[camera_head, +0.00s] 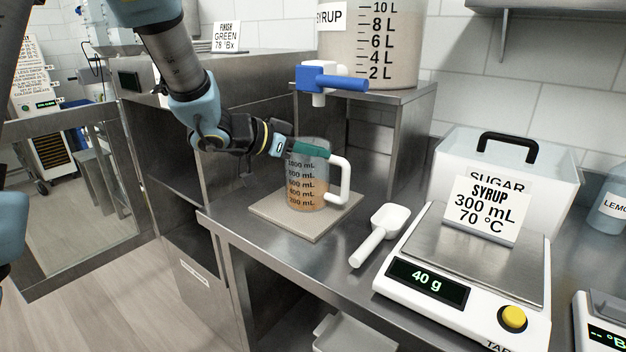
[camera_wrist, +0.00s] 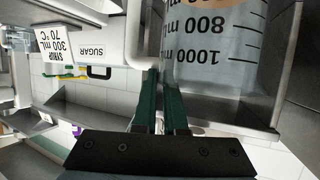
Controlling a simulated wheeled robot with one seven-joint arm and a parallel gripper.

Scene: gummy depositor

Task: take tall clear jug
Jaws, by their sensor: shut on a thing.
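The tall clear jug (camera_head: 306,190) stands upright on a square beige mat (camera_head: 268,212) on the steel bench. It has black mL markings, a white handle (camera_head: 345,180) on its right side and orange liquid in its lower part. My gripper (camera_head: 318,152) reaches in from the left at the height of the jug's top, with green fingers shut on the jug near the top of its handle. The jug (camera_wrist: 215,75) and the green fingers (camera_wrist: 163,85) also show upside down in the wrist view. The exact part between the fingers is hard to tell.
A syrup tank (camera_head: 367,50) with a blue-handled tap (camera_head: 335,82) stands on a steel shelf behind the jug. A white scoop (camera_head: 381,233) lies to the right, then a scale (camera_head: 470,265) reading 40 g with a syrup card. A sugar bin (camera_head: 545,170) stands behind the scale.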

